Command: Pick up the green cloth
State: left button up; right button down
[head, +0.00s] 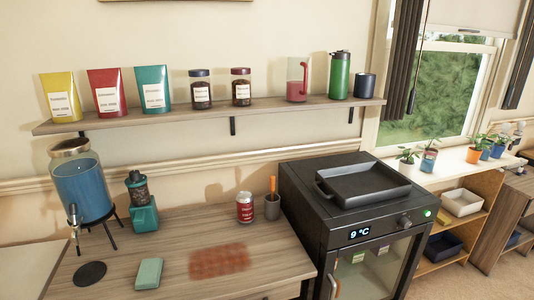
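A pale green folded block (149,273), which looks like a folded cloth or a sponge, lies flat near the front edge of the wooden counter (270,252). It is the only green cloth-like thing that I see on the counter. Nothing covers it. Neither of my grippers shows in the head view.
A black round coaster (90,273) lies left of the green block, and a reddish-brown patch (219,260) right of it. A black fridge (345,215) stands right.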

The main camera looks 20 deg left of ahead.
aim_at(148, 277)
jog(key=u, duration=1.65)
